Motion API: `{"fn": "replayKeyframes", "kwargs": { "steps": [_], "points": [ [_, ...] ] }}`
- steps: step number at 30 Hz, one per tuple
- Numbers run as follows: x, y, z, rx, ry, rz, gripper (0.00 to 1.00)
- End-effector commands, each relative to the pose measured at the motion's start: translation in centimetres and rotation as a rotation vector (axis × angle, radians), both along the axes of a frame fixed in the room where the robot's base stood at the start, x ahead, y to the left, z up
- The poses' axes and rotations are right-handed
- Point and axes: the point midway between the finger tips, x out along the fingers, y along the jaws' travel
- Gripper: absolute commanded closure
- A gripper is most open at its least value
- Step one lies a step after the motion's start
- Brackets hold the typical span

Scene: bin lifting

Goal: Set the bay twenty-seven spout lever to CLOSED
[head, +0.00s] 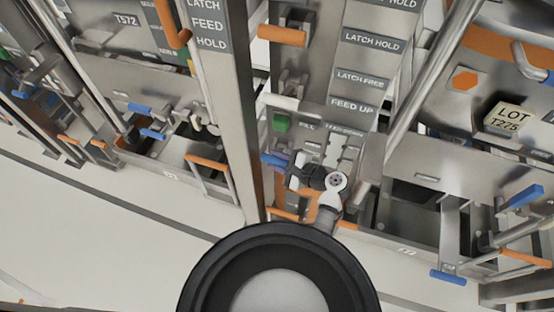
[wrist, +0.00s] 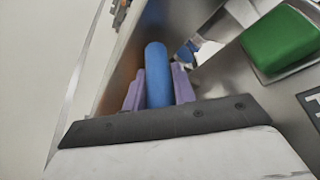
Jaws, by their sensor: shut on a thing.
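A blue lever handle (wrist: 157,75) stands between the two purple fingers of my gripper (wrist: 158,92) in the wrist view. The fingers are shut on it, one on each side, and its rounded top rises above them. In the head view the blue handle (head: 270,159) shows small at the lower left of the central station, beside the steel post. My gripper (head: 282,164) is partly hidden there by my wrist. The lever's pivot and any OPEN or CLOSED marking by it cannot be read.
A green block (head: 281,123) sits just above the handle, and shows close at the right in the wrist view (wrist: 280,40). A steel post (head: 232,110) stands close on the left. An orange-handled lever (head: 282,35) is higher up. Other blue levers (head: 525,196) are on the neighbouring bay.

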Motion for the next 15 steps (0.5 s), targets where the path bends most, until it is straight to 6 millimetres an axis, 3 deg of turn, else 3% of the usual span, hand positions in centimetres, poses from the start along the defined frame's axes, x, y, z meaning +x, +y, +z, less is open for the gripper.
{"fn": "replayKeyframes", "kwargs": {
  "steps": [15],
  "points": [
    [-0.32, 0.02, -0.75, -0.015, -0.041, 0.001, 1.00]
  ]
}}
